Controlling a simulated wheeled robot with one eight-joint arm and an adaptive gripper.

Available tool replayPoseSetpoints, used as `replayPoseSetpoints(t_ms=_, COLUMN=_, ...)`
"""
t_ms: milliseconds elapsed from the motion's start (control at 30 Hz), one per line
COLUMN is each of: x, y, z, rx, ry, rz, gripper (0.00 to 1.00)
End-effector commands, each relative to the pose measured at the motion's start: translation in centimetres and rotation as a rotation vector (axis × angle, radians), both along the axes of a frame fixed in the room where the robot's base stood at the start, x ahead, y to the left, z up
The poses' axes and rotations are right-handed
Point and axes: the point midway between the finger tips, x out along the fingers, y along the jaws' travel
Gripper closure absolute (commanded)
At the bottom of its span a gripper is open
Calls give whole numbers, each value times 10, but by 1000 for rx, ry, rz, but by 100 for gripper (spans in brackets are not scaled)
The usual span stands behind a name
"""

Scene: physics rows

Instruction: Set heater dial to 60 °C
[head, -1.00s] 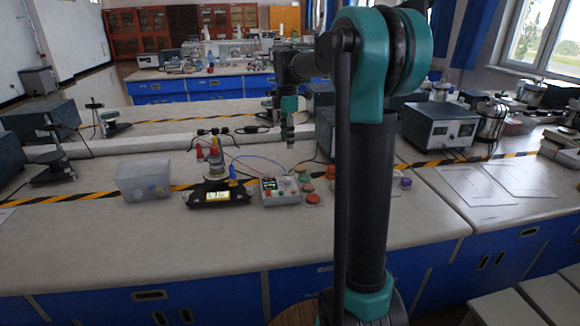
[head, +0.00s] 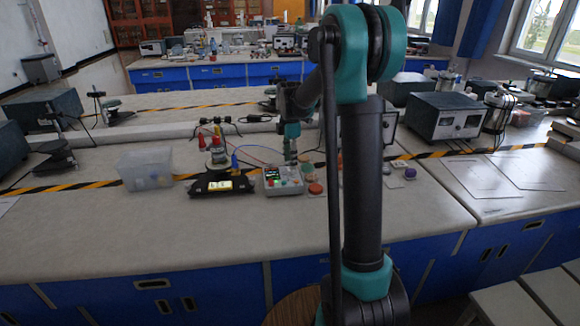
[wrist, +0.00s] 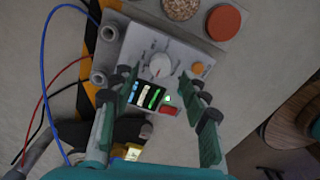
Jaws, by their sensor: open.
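A small grey control box (head: 284,181) stands on the bench in the head view, with a white dial (wrist: 159,65) on its top in the wrist view. The dial has a pale pointer mark; its scale is too small to read. Beside the dial are an orange knob (wrist: 198,68), a lit coloured panel (wrist: 147,95) and a red button (wrist: 170,110). My gripper (head: 290,156) hangs just above the box. In the wrist view my gripper (wrist: 161,80) is open, with one finger to each side of the dial area. I cannot tell whether the fingers touch anything.
A black device (head: 222,185) with a lit display and a jar (head: 218,157) stands left of the box. A clear plastic bin (head: 145,170) is further left. Round coloured discs (head: 315,188) lie right of the box. Cables run behind. The bench front is clear.

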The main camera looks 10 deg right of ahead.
Motion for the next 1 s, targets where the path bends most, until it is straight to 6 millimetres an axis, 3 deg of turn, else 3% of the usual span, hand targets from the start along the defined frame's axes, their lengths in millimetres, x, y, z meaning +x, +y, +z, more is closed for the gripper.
replayPoseSetpoints(t_ms=233, x=0, y=0, z=-26, rx=0, ry=0, rz=0, gripper=55)
replayPoseSetpoints(t_ms=600, x=0, y=0, z=-30, rx=0, ry=0, rz=0, gripper=56)
replayPoseSetpoints(t_ms=933, x=0, y=0, z=-30, rx=0, ry=0, rz=0, gripper=97)
replayPoseSetpoints(t_ms=1000, x=0, y=0, z=-30, rx=0, ry=0, rz=0, gripper=100)
